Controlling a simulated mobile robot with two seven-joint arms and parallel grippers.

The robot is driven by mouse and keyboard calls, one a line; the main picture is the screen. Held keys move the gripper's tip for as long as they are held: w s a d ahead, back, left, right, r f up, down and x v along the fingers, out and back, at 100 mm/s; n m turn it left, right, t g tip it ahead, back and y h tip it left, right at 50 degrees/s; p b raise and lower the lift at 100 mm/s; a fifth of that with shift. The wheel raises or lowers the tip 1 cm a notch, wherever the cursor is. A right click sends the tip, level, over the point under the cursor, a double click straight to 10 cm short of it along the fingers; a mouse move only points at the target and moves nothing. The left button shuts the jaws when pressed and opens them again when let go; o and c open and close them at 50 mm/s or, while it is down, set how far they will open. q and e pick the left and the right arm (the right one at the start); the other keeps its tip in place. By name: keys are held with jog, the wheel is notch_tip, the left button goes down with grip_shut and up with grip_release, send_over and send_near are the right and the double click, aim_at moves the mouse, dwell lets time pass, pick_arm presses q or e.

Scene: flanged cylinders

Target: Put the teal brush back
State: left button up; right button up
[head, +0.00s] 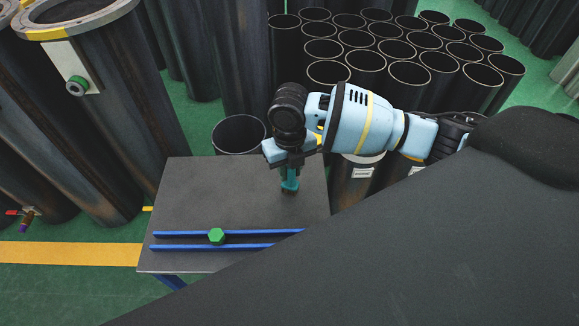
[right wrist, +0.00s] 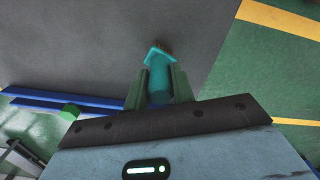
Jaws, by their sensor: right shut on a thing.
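The teal brush (head: 290,180) is upright, low over the grey table top (head: 215,195), near its right side in the head view. Whether its lower end touches the table I cannot tell. My right gripper (head: 290,160) is shut on the brush's upper part. In the right wrist view the brush (right wrist: 159,80) sits between the two green fingers of the gripper (right wrist: 160,88), with its flared end and brown bristles toward the table. My left gripper is not in view.
Two blue rails (head: 185,246) run along the table's front, with a green hexagonal piece (head: 216,236) at them. Several open black cylinders (head: 375,62) stand behind the table. A large flanged cylinder (head: 110,120) stands at left. The table's left and middle are bare.

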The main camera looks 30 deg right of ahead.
jog(key=o, duration=1.1)
jog(key=shift+c, duration=0.2)
notch_tip(320, 180, up, 8)
jog(key=shift+f, duration=0.1)
